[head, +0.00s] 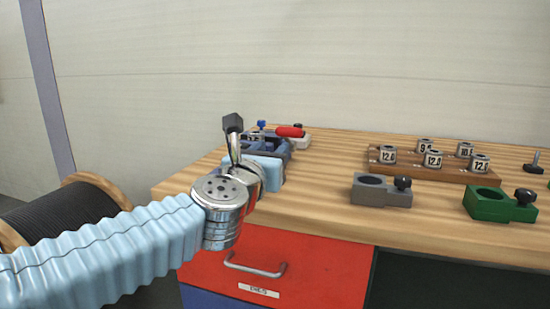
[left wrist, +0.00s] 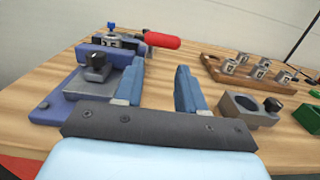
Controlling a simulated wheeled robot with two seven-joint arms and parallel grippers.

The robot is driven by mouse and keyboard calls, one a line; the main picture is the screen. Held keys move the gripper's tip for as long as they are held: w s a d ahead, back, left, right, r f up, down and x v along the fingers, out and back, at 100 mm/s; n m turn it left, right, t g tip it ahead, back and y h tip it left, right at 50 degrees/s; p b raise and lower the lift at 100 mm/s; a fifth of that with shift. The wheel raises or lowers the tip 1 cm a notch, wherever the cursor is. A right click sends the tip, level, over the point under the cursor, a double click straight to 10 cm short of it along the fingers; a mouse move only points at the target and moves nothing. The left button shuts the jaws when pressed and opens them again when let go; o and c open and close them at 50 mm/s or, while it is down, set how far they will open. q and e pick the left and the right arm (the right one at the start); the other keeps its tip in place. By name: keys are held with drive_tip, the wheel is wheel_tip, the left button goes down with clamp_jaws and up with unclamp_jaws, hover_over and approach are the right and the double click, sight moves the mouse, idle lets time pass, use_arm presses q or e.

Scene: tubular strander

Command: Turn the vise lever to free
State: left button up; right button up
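The blue vise (left wrist: 105,75) sits on the bench's left end, with a black knob on it. Its lever has a red handle (left wrist: 162,40) that points to the right; the handle also shows in the head view (head: 290,131). My left gripper (left wrist: 158,78) is open, with nothing between its two blue fingers. The red handle lies beyond the fingertips and apart from them. The left finger overlaps the vise in the wrist view; I cannot tell whether they touch. In the head view my wrist hides part of the vise. My right gripper is not in view.
A wooden rack (head: 425,170) of numbered metal dies stands to the right on the bench (head: 320,200). A grey holder (head: 372,192) and a green holder (head: 488,206) stand before it. A cable spool (head: 60,215) is at left. Bare wood lies between vise and rack.

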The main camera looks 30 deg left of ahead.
use_arm(q)
drive_tip(key=shift+t, duration=0.7)
drive_tip(key=f+b, duration=0.1)
drive_tip(key=s+f+b, duration=0.1)
drive_tip(key=b, duration=0.1)
drive_tip(key=s+f+b, duration=0.1)
drive_tip(key=shift+a+f+b, duration=0.35)
drive_tip(key=shift+a+f, duration=0.05)
clamp_jaws()
drive_tip(key=shift+a+r, duration=0.1)
drive_tip(key=shift+w+r, duration=0.2)
drive_tip(key=shift+w, duration=0.1)
drive_tip(key=p+x, duration=0.1)
drive_tip(key=x, duration=0.8)
drive_tip(key=shift+a+r, duration=0.1)
drive_tip(key=shift+r, duration=0.05)
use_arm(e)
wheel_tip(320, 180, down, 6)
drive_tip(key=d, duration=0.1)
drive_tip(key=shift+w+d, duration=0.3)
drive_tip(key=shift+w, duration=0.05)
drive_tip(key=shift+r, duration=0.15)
